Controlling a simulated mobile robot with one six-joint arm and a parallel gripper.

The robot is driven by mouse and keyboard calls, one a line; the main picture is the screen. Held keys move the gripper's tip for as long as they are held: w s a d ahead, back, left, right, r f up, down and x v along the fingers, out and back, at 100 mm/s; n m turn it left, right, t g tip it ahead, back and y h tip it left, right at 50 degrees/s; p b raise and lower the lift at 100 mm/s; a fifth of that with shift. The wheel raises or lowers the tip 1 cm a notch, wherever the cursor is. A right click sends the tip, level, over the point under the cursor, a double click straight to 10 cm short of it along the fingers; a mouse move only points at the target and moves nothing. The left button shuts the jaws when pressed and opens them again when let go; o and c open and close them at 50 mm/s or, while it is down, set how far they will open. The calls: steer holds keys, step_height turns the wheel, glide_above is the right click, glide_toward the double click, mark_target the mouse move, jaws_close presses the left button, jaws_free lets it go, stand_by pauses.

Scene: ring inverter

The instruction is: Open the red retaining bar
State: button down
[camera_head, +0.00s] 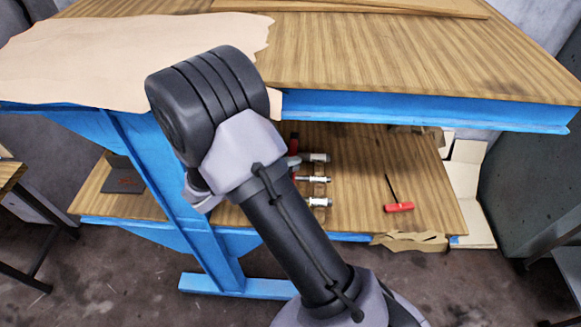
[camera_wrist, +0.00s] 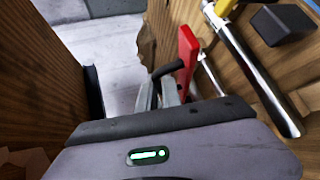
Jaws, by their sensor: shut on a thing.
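The red retaining bar (camera_wrist: 186,55) stands up just beyond my fingertips in the wrist view, with a curved black piece joined at its left side. My gripper (camera_wrist: 161,88) is shut at this black piece, and its grey fingers partly cover the lower end of the bar. In the head view a small red part (camera_head: 293,143), probably the same bar, shows beside my arm on the lower shelf. My arm hides the gripper and most of the bar there.
Silver cylinders (camera_head: 316,180) lie in a row on the lower shelf (camera_head: 350,150), under the blue-edged tabletop (camera_head: 400,50). A red-handled tool (camera_head: 398,207) lies to their right. In the wrist view, a silver tube (camera_wrist: 255,80) and dark block (camera_wrist: 283,23) are close on the right.

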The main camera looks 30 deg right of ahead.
steer(key=shift+w+d+r+p, duration=0.15)
steer(key=shift+r+p, duration=0.1)
steer(key=shift+r, duration=0.3)
steer(key=shift+w+d+r+p, duration=0.1)
steer(key=shift+w+r+p, duration=0.1)
steer(key=shift+r, duration=0.35)
steer(key=shift+w+d+n+g+y, duration=0.1)
steer(key=shift+w+n+g+y, duration=0.1)
steer(key=shift+n+g+y, duration=0.1)
steer(key=c, duration=1.8)
jaws_free()
steer(key=shift+a+r+p, duration=0.15)
steer(key=shift+a+p, duration=0.15)
steer(key=s+a+p, duration=0.1)
steer(key=a, duration=1.1)
steer(key=shift+s+a, duration=0.25)
steer(key=shift+s, duration=0.05)
